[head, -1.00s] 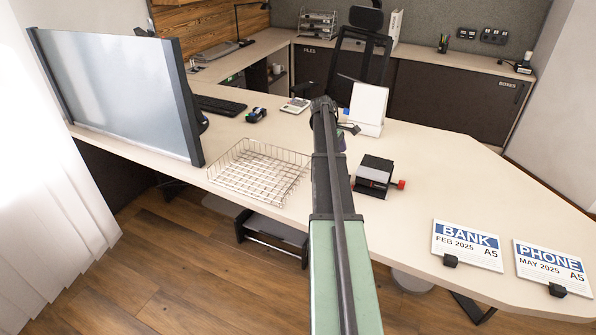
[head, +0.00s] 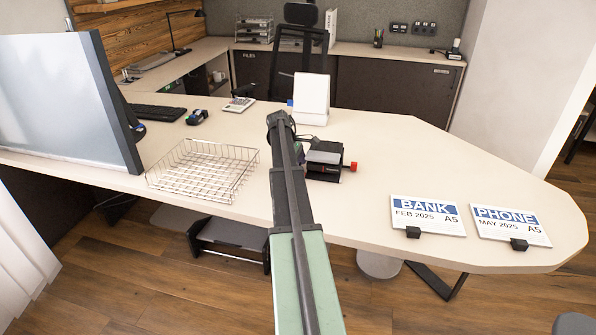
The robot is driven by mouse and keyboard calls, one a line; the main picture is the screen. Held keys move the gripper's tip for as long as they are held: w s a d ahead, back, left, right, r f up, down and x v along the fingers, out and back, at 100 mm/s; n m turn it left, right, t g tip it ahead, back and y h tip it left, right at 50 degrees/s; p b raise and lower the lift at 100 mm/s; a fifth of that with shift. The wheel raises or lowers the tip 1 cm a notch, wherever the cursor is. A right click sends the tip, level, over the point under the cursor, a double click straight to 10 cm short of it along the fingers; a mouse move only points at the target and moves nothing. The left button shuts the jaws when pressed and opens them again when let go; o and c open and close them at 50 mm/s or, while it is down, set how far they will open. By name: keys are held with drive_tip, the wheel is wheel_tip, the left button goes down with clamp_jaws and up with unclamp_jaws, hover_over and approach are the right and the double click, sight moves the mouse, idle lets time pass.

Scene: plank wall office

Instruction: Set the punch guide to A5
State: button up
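The hole punch (head: 325,160) is a dark block with a grey top and a red knob (head: 353,166) on its right side. It stands on the desk just right of the end of my arm. Its guide and any size marks are too small to read. My arm reaches forward from the bottom of the head view and hides part of the punch's left side. My gripper is hidden behind the arm's far end, so its fingers do not show.
A wire tray (head: 203,171) lies left of my arm. BANK (head: 427,215) and PHONE (head: 510,225) sheets, both marked A5, lie clipped at the front right. A monitor (head: 70,100) stands left.

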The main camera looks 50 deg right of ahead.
drive_tip(key=shift+c, duration=0.4)
drive_tip(key=c, duration=1.2)
drive_tip(key=shift+w+a, duration=0.25)
drive_tip(key=shift+w, duration=0.35)
drive_tip(key=shift+w+a, duration=0.25)
drive_tip(key=shift+w, duration=0.35)
drive_tip(key=o, duration=1.3)
drive_tip(key=shift+r, duration=0.2)
drive_tip(key=p+v, duration=1)
drive_tip(key=shift+a+r, duration=0.1)
drive_tip(key=shift+r, duration=0.15)
